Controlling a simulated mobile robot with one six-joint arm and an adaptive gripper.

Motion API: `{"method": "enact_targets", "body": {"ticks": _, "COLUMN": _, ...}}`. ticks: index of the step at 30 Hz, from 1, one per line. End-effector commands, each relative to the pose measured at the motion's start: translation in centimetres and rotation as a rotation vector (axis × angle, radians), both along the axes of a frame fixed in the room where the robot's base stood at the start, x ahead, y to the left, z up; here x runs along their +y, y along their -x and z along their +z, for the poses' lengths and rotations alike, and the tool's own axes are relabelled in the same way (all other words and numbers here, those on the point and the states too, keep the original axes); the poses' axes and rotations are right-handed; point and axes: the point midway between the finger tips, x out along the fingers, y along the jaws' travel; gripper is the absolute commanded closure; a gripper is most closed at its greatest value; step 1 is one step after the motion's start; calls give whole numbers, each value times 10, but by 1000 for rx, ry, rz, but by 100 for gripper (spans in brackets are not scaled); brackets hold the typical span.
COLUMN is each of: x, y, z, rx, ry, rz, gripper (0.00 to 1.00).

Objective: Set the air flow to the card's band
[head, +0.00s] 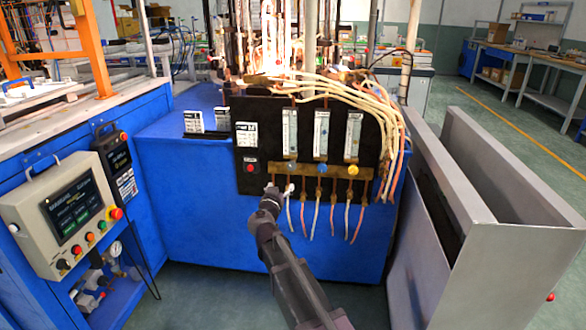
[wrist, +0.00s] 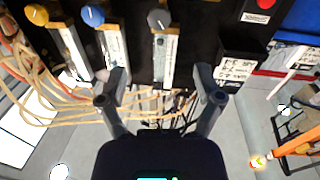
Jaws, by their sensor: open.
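Three upright flow meters stand on a black panel: left (head: 289,130), middle (head: 321,133) and right (head: 353,135). The middle one has a blue knob (head: 321,168) and the right one a yellow knob (head: 352,170). In the wrist view the panel appears upside down, with a grey knob (wrist: 158,18), the blue knob (wrist: 93,15) and the yellow knob (wrist: 37,14). A white card (head: 246,134) is on the panel's left; its writing is too small to read. My gripper (wrist: 160,76) is open and empty, its fingers spread either side of the grey knob's meter, apart from the knob.
A red button (head: 250,167) sits below the card. Pale hoses (head: 360,92) hang over the panel's top right, and thin tubes hang below it. A grey metal trough (head: 480,250) stands to the right. A control box with a screen (head: 72,212) is at the left.

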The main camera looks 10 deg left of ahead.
Motion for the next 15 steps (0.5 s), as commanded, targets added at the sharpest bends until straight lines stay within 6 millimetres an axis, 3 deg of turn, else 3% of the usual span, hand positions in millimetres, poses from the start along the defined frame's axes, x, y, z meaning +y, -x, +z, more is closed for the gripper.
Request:
{"method": "enact_targets", "body": {"ticks": 8, "x": -1, "y": -14, "z": 0, "rx": 1, "ry": 0, "rz": -2, "gripper": 16}}
{"method": "enact_targets", "body": {"ticks": 15, "x": -4, "y": -44, "z": 0, "rx": 1, "ry": 0, "rz": -1, "gripper": 16}}
